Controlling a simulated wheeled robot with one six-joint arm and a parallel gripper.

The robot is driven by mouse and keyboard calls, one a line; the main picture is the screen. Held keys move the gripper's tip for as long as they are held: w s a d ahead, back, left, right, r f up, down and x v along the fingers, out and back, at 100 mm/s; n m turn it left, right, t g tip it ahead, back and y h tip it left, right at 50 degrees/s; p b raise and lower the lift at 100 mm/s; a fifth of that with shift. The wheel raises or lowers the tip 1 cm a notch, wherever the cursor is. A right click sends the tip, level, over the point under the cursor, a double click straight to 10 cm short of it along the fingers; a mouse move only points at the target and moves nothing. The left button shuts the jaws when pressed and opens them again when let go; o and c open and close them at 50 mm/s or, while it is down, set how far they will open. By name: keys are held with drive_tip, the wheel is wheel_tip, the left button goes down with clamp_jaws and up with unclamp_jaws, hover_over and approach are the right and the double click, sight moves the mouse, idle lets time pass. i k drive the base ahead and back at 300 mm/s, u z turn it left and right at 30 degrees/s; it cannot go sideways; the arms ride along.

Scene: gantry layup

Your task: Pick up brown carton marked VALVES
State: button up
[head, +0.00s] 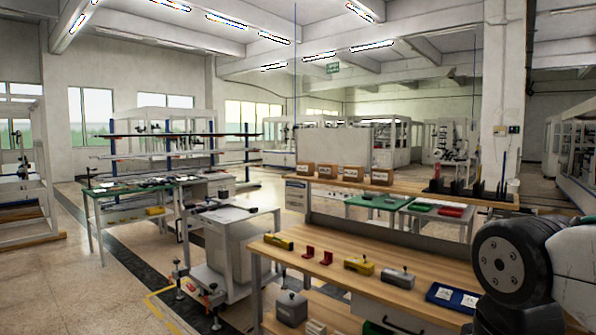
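Several brown cartons stand in a row on the raised wooden shelf (440,190) at the back of the workbench in the head view. I see the leftmost carton (303,170), a second carton (327,171), a third carton (352,173) and the rightmost carton (381,176). Each has a pale label on its front. The print is too small to read, so I cannot tell which one is marked VALVES. My gripper is not in view. Part of my arm shows at the lower right, in front of the bench's right end.
The wooden benchtop (320,281) below the shelf holds a yellow tool (279,242), red brackets (326,258), a yellow block (359,266), a grey block (398,277) and a blue panel (452,297). Black upright holders (470,188) stand on the shelf's right. Floor is open at the left.

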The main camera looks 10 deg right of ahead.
sight(304, 169)
drive_tip(key=u, duration=0.65)
drive_tip(key=i, duration=3.05)
drive_tip(key=z, duration=0.55)
